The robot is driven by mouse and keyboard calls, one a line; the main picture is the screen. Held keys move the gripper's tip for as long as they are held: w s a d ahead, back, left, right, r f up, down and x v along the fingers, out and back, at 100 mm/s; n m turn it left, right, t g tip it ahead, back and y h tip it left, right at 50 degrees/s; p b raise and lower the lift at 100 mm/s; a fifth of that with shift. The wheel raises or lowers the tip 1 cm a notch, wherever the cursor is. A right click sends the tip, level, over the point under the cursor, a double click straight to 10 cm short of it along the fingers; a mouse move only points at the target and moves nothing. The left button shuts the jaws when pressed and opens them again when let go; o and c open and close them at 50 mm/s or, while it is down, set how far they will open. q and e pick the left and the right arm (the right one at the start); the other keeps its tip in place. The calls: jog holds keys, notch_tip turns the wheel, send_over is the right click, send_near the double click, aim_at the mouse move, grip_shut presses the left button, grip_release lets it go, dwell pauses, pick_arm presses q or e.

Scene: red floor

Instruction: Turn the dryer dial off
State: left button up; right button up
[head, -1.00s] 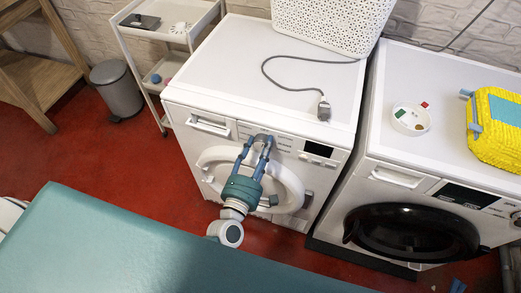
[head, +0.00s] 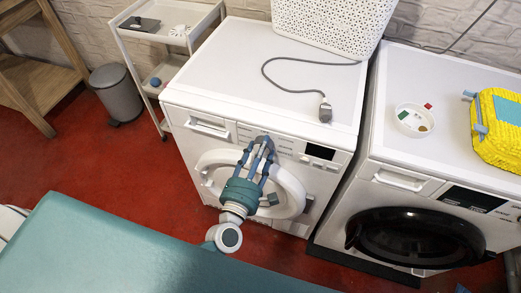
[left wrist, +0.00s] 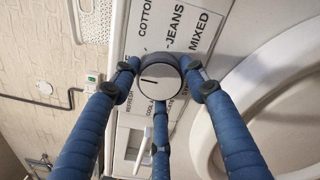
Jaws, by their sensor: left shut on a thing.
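The dryer (head: 262,92) is the left white machine with a white round door (head: 290,190). Its dial (left wrist: 160,76) is a round grey knob with a dark pointer line on the left half of its face in the left wrist view. Labels such as COTTON, JEANS, MIXED and REFRESH surround it; I see no off label. My left gripper (head: 262,143) has its blue fingers around the dial, shut on it; the fingertips (left wrist: 160,84) sit at the knob's rim. In the head view the fingers mostly hide the dial. My right gripper is not in view.
A white basket (head: 335,22) and a grey cable with a plug (head: 325,112) lie on the dryer. A washer (head: 445,140) with a black door stands at right, bearing a dish (head: 414,120) and a yellow bag (head: 490,125). A cart and bin (head: 118,95) stand left.

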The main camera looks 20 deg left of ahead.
pick_arm(q)
jog(key=shift+d, duration=0.3)
jog(key=o, duration=1.2)
jog(key=shift+r, duration=0.1)
jog(key=shift+c, duration=0.2)
jog(key=shift+s+a, duration=0.1)
jog(key=shift+s, duration=0.1)
jog(key=s, duration=1.1)
jog(key=shift+s+a, duration=0.15)
jog(key=shift+s, duration=0.2)
